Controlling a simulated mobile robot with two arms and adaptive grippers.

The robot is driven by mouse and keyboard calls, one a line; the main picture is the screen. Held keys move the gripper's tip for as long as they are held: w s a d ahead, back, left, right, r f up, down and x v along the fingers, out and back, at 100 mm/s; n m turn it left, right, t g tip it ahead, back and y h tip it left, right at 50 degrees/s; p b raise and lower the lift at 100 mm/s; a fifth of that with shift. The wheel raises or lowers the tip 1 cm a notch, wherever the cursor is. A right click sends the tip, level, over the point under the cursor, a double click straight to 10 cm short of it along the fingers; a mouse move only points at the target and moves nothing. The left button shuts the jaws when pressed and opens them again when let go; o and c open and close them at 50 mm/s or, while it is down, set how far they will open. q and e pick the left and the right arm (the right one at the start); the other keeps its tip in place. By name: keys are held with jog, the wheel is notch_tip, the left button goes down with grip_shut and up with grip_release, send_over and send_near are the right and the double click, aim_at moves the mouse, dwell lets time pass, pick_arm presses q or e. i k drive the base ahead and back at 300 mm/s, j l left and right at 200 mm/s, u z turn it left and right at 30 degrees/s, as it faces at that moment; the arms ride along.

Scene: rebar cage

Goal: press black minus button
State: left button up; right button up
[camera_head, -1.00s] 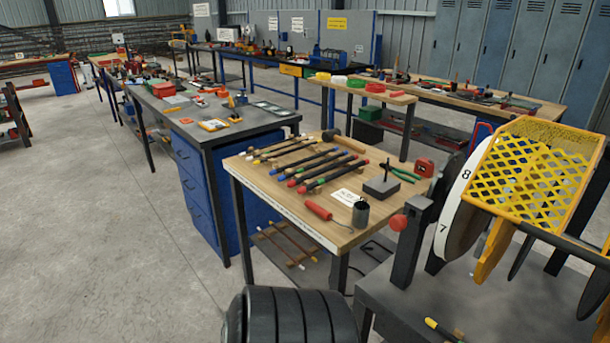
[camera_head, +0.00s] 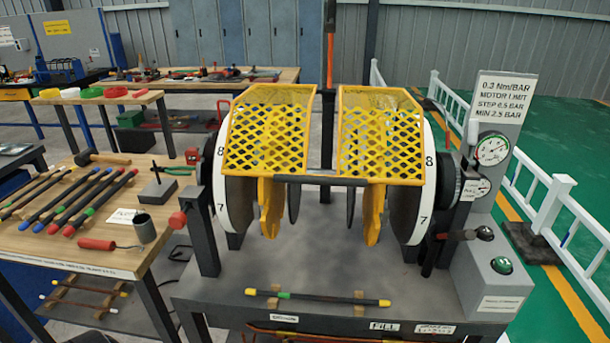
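No button with a readable minus sign shows. A grey control box (camera_head: 485,285) stands at the right end of the machine bench. On it sit two round buttons: an upper dark one (camera_head: 485,233) and a lower greenish one (camera_head: 501,265). Two round gauges, an upper one (camera_head: 491,150) and a lower one (camera_head: 475,189), are above the box, below a sign (camera_head: 502,95) reading 0.3 Nm/BAR, motor limit, step 0.5 bar, min 2.5 bar. Neither of my grippers is in view.
Yellow mesh guards (camera_head: 268,130) cover numbered discs on the machine bench (camera_head: 330,250). A dark bar with yellow ends (camera_head: 318,297) lies along its front. A wooden tool table (camera_head: 75,240) stands left. A white railing (camera_head: 550,205) and green floor are right.

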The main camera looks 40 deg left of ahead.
aim_at(483, 231)
jog(key=k+j+z, duration=0.15)
jog(key=z, duration=0.25)
jog(key=k+j+z, duration=0.15)
jog(key=z, duration=0.25)
jog(key=k+z, duration=0.2)
jog(key=z, duration=0.2)
